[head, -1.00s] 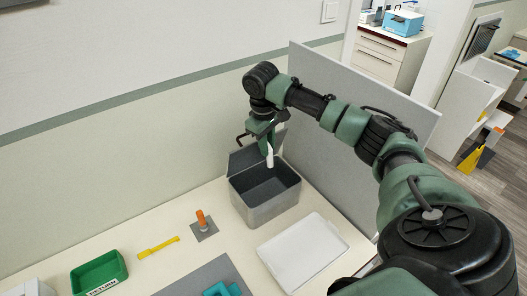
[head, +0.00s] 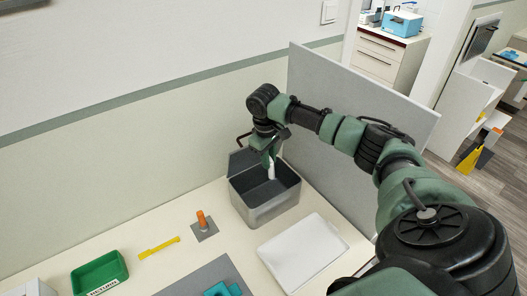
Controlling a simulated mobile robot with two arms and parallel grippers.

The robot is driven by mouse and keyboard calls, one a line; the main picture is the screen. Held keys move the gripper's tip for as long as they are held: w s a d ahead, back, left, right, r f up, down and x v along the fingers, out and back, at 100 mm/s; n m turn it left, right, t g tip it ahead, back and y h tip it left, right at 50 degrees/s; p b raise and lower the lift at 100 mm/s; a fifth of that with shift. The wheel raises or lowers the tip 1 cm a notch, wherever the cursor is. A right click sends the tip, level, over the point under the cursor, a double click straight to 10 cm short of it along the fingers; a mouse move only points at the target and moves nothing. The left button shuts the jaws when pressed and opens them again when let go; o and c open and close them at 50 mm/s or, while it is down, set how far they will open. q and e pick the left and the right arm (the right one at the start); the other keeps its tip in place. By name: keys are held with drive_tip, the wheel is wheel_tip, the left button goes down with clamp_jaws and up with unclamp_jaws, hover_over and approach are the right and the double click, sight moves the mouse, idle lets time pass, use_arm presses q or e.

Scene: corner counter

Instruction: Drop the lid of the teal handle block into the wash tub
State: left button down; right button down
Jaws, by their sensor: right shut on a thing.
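My right gripper (head: 268,154) is over the open grey tub (head: 262,211) against the wall. It is shut on a slim white piece (head: 271,171), which points down into the tub's opening. I see this piece narrow and cannot tell its full shape or confirm that it is the lid. The gripper's fingers are partly hidden by its own body. A teal block (head: 222,290) is at the bottom edge of the picture, partly cut off, on a grey mat (head: 200,281). My left gripper is not in view.
A white tray (head: 302,250) lies right of the tub's front. An orange peg on a grey base (head: 203,224), a yellow bar (head: 159,247) and a green bin (head: 99,272) stand to the left. A grey partition (head: 340,130) rises behind the arm.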

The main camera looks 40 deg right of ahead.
drive_tip(key=c, duration=1.2)
unclamp_jaws()
drive_tip(key=shift+c, duration=0.2)
drive_tip(key=shift+r, duration=0.1)
drive_tip(key=shift+r+b, duration=0.3)
drive_tip(key=shift+r, duration=0.05)
drive_tip(key=r, duration=0.2)
drive_tip(key=r+b, duration=0.1)
drive_tip(key=r, duration=0.1)
drive_tip(key=r+b, duration=0.1)
drive_tip(key=r, duration=0.2)
drive_tip(key=shift+a, duration=0.4)
drive_tip(key=shift+s+f, duration=0.1)
